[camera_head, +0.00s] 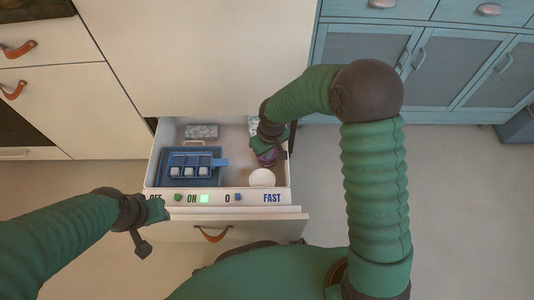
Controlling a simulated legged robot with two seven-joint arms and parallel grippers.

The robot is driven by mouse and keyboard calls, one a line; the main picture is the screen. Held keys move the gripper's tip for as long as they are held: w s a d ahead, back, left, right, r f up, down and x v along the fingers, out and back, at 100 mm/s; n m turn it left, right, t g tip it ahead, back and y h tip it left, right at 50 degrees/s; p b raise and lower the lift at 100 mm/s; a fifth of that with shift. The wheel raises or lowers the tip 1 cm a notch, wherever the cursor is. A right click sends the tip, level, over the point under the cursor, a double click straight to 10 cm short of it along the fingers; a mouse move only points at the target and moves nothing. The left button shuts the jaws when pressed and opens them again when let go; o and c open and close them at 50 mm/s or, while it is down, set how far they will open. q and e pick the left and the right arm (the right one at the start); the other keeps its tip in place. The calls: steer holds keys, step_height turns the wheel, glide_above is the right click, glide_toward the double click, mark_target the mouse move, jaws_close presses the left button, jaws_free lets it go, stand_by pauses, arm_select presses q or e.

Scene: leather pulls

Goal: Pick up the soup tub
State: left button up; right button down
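An open drawer (223,133) holds several items. A white round tub-like thing (262,177) stands at its front right; I take it for the soup tub, but cannot be sure. My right gripper (268,152) reaches down into the right side of the drawer, just behind the white round thing. A small purple thing (267,158) shows at its fingertips; whether it is gripped is too small to tell. My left gripper (154,212) is by the drawer's front left corner, apart from the tub; its fingers are hard to make out.
A blue tray (207,178) with several white pieces sits at the drawer's left. A speckled box (201,131) lies at the back. The drawer's front edge carries a panel (222,197) with a lit green square. Blue cabinets (360,45) stand at the back right.

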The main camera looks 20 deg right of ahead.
steer(key=shift+c, duration=2.2)
jaws_free()
